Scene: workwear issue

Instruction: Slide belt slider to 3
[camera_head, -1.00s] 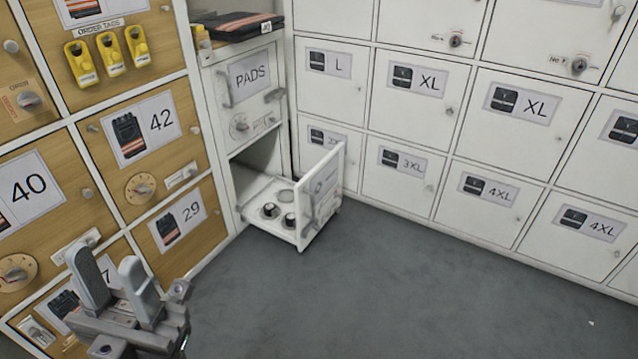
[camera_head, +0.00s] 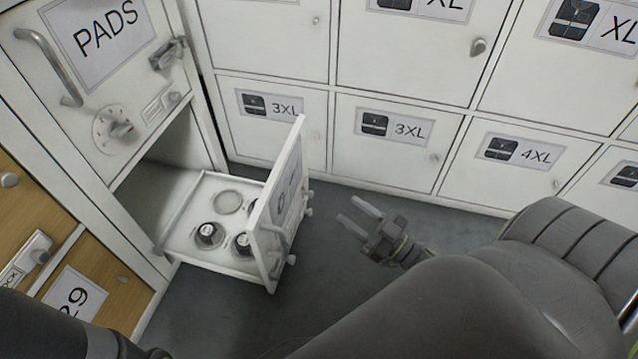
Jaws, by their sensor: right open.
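No slider in view carries a readable belt label. A small slider plate (camera_head: 163,103) sits beside the round dial (camera_head: 116,129) on the white PADS door; its marks are too small to read. The open drawer (camera_head: 176,246) below has a tilted-looking front panel (camera_head: 277,220) with a label and a bar handle, seen edge-on from my side; any slider on it cannot be made out. My right gripper (camera_head: 347,209) is open and empty, to the right of the drawer front, its fingers pointing left toward it without visible contact. My left gripper is out of view.
A wooden locker with a LOCK slider (camera_head: 33,257) is at the lower left. White size lockers (camera_head: 400,165) line the back. Grey floor (camera_head: 340,270) is open right of the drawer.

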